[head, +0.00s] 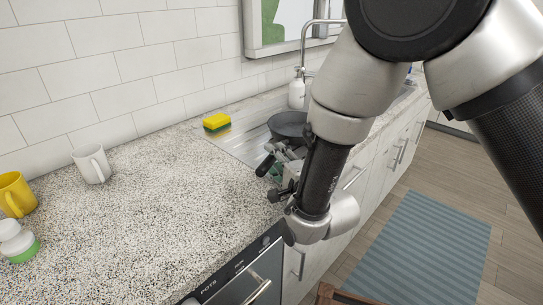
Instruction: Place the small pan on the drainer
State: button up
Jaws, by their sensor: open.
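The small dark pan (288,123) is by the sink, at the right end of the ribbed metal drainer (238,146). Its round body shows, but my arm hides its right side. A black handle (264,166) points toward the front of the counter. My gripper (281,158) is open beside the handle, low in front of the pan. My arm partly covers it, so I cannot tell whether the fingers touch the handle or what exactly the pan rests on.
A yellow and green sponge (216,122) lies on the drainer's back left. A white mug (92,163), a yellow mug (15,194) and a white and green container (17,241) stand on the left counter. A soap bottle (297,92) and tap (309,45) stand behind.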

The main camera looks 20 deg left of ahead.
jog(key=v, duration=0.9)
jog(key=w+d+r+h, duration=0.4)
jog(key=w+d, duration=0.4)
jog(key=w, duration=0.2)
jog(key=w+d+r+n+g+h, duration=0.1)
jog(key=d+r+n+h, duration=0.15)
jog(key=d, duration=0.55)
jog(key=w+d+r+n+g+h, duration=0.15)
jog(key=d+r, duration=0.25)
jog(key=d, duration=0.4)
jog(key=s+d+r+n+g+h, duration=0.15)
jog(key=s+d, duration=0.25)
jog(key=d, duration=0.5)
jog(key=s+d+r+n+g+h, duration=0.1)
jog(key=s+d+r+n, duration=0.15)
jog(key=s+d, duration=0.45)
jog(key=s+d+r+n+g+h, duration=0.1)
jog(key=s+d+g+h, duration=0.1)
jog(key=s+d, duration=0.9)
jog(key=shift+r, duration=0.4)
jog(key=shift+s+d, duration=0.1)
jog(key=shift+s, duration=0.05)
